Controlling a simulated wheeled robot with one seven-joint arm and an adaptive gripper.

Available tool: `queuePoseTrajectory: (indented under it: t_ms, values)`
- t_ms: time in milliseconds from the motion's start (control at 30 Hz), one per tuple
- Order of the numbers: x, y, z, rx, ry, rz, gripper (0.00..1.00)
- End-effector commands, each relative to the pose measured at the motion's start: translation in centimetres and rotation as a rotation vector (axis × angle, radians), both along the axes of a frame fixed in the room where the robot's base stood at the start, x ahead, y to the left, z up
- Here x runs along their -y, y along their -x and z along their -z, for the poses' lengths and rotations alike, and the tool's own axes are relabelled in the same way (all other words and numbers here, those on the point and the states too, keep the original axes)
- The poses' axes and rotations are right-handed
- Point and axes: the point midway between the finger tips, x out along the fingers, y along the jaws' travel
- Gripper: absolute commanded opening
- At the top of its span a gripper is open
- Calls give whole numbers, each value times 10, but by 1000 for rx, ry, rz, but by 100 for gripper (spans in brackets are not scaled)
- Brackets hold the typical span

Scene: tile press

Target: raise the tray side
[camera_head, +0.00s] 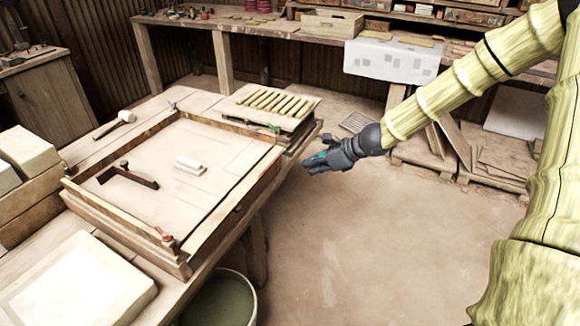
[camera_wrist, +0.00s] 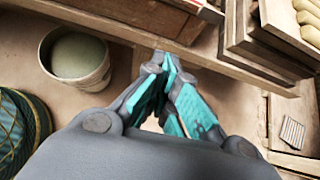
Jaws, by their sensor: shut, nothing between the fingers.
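The wooden tray (camera_head: 115,222) lies on the workbench in the head view, with raised walls at its front and back. Its right side (camera_head: 237,202) runs along the bench edge and looks low; I cannot tell its exact angle. My gripper (camera_head: 308,166) hangs over open floor to the right of the tray, apart from it. In the wrist view the teal fingers (camera_wrist: 172,78) are shut and empty, pointing towards wooden edges at the top. Red fittings show at the tray's front corner.
A white block (camera_head: 190,165) and a dark-handled tool (camera_head: 128,177) lie in the tray. A slatted stack (camera_head: 275,103) stands behind it. A bucket (camera_head: 220,300) stands below the bench; it also shows in the wrist view (camera_wrist: 75,58).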

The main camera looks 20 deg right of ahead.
Motion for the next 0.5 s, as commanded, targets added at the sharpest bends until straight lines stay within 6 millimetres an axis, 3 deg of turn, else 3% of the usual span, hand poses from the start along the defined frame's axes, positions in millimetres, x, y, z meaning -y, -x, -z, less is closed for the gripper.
queuePoseTrajectory:
  t_ms: [167, 500]
  values:
    - [5, -10, -9, 21, -48, 39, 0]
    - [-10, -28, 11, 19, -46, 38, 0]
